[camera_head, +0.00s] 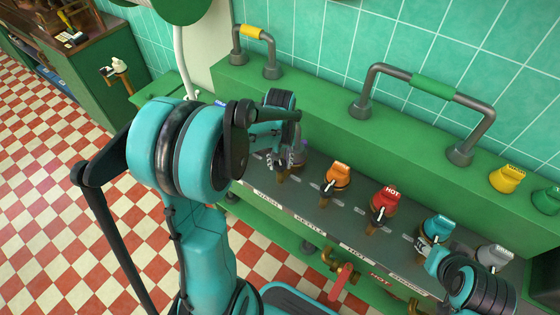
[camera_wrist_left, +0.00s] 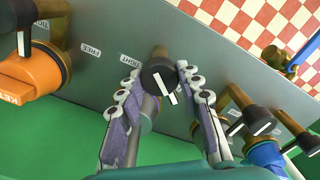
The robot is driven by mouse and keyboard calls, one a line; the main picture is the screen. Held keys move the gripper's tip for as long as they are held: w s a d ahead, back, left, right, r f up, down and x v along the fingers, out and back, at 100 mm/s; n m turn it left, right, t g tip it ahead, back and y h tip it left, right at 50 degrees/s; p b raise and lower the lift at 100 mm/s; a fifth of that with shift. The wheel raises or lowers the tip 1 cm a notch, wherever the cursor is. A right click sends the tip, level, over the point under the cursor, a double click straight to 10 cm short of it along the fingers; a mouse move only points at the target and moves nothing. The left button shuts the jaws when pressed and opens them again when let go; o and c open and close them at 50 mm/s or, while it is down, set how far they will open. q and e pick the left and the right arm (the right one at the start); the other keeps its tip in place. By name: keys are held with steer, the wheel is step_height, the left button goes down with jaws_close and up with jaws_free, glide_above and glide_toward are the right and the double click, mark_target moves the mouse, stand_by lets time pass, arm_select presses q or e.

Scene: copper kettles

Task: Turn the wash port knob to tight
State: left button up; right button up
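The wash port knob (camera_wrist_left: 158,76) shows in the left wrist view as a black round end with white marks on a greyish body. FREE and TIGHT labels are on the dark panel beside it; I cannot tell which one its pointer faces. My left gripper (camera_wrist_left: 160,76) has its two fingers apart, one on each side of the knob, with small gaps visible. In the head view my left gripper (camera_head: 288,160) is at the left end of the knob row and mostly hides this knob. My right gripper (camera_head: 430,252) is near the teal knob, its fingers unclear.
An orange knob (camera_head: 338,174), a red HOT knob (camera_head: 384,202), a teal knob (camera_head: 441,225) and a grey knob (camera_head: 494,256) line the panel. A blue knob (camera_wrist_left: 268,158) is on the other side. Pipe handles (camera_head: 432,86) rise behind; a red-handled valve (camera_head: 341,280) sits below.

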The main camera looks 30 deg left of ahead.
mark_target(280, 163)
arm_select(q)
steer(key=shift+m, duration=0.3)
steer(key=m, duration=0.4)
steer(key=shift+m, duration=0.3)
steer(key=m, duration=0.4)
steer(key=shift+m, duration=0.3)
stand_by(0.5)
steer(key=o, duration=1.2)
steer(key=shift+c, duration=0.2)
steer(key=shift+r, duration=0.1)
step_height(280, 163, up, 12)
steer(key=shift+d, duration=0.1)
